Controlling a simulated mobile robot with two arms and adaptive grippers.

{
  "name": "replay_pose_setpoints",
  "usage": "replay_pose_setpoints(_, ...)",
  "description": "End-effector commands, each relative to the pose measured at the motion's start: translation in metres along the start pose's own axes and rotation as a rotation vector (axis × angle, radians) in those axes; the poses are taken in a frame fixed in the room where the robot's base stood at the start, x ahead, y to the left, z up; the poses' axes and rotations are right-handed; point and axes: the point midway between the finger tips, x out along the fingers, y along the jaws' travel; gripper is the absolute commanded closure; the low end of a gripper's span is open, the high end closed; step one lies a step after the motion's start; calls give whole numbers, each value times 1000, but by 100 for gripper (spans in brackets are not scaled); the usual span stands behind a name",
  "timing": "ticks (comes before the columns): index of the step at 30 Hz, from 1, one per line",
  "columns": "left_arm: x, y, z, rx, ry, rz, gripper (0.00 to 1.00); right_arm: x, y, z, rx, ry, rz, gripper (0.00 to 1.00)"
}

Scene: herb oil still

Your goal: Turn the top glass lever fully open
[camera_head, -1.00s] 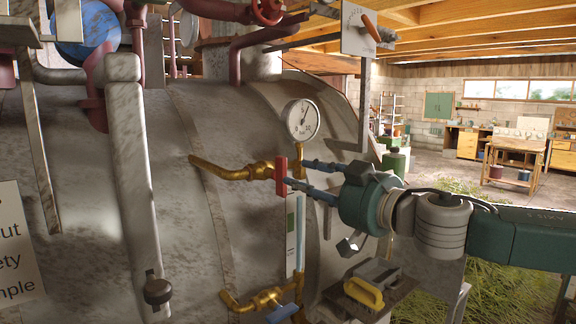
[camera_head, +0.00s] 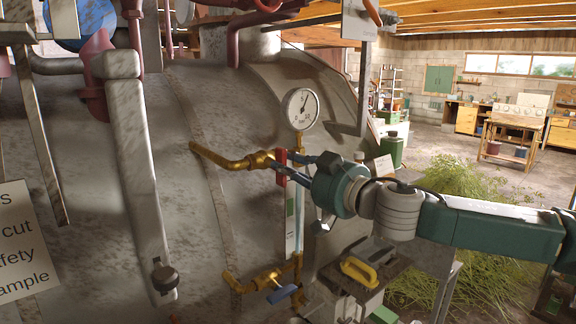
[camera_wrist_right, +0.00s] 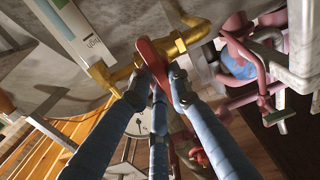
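The top glass lever (camera_head: 281,170) is a red handle on the upper brass valve of the sight glass, below the round gauge. It stands roughly upright in the head view and also shows in the right wrist view (camera_wrist_right: 152,62). My right gripper (camera_head: 287,161) comes in from the right, its blue fingers on either side of the lever. In the wrist view my right gripper (camera_wrist_right: 159,82) looks open, fingertips apart with the lever between them. Whether a finger touches the lever is unclear. My left gripper is not in view.
The large grey still body (camera_head: 180,150) stands behind the valve. A pressure gauge (camera_head: 301,108) sits just above, and a lower brass valve with a blue lever (camera_head: 283,294) below. A small stand with a yellow-handled item (camera_head: 361,272) is under my right arm.

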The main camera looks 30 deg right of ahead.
Motion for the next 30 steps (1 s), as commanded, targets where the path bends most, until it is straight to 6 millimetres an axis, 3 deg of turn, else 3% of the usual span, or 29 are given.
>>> replay_pose_setpoints(14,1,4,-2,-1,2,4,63,0,-1,0,-72,0,-1,100)
replay_pose_setpoints(30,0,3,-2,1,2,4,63,0,-6,-1,-524,-1,-1,100)
